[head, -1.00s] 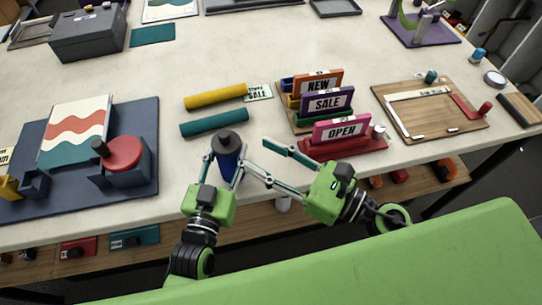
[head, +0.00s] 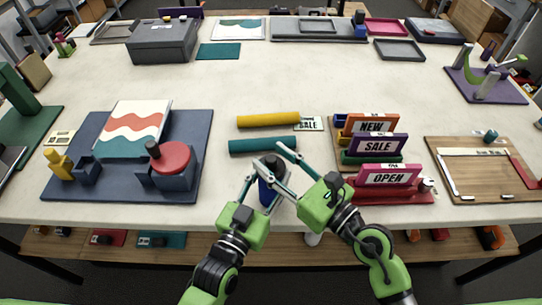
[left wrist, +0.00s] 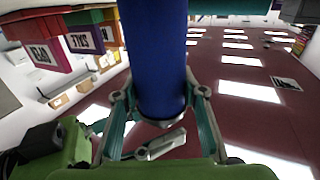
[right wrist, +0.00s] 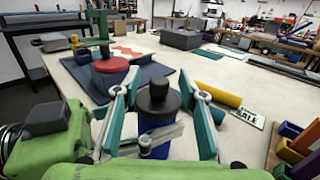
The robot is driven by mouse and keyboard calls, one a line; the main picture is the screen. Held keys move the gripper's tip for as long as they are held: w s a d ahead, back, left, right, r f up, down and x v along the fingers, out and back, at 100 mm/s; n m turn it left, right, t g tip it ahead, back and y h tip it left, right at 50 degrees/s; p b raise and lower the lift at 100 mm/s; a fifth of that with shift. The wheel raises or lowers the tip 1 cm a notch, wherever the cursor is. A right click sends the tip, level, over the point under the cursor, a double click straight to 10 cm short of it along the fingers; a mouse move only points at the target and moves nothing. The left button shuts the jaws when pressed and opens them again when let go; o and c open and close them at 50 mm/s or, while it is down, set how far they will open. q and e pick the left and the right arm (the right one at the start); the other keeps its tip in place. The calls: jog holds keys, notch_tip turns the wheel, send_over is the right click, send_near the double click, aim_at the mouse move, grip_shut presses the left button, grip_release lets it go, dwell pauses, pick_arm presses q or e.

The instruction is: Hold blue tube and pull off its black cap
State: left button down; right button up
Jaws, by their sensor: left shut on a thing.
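The blue tube (head: 266,192) stands upright near the front edge of the table, with its black cap (head: 271,158) on top. My left gripper (head: 262,190) is shut on the tube's body; the left wrist view shows the blue tube (left wrist: 155,60) between its fingers. My right gripper (head: 276,166) is at the cap's height. In the right wrist view its fingers are open on either side of the black cap (right wrist: 157,97), with gaps showing. The tube's lower end is hidden by my left gripper in the head view.
A yellow roll (head: 268,119) and a teal roll (head: 262,145) lie just behind the tube. A sign rack (head: 340,137) stands close on the right. A dark blue board (head: 80,184) with a red round piece lies left. The table's middle is clear.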

aim_at(271, 158)
jog(key=shift+w+a, duration=0.4)
jog(key=shift+w, duration=0.05)
grip_shut()
jog(key=shift+r, duration=0.15)
jog(key=shift+r, duration=1)
jog(key=shift+r, duration=2)
pick_arm(q)
jog(key=c, duration=1.2)
grip_release()
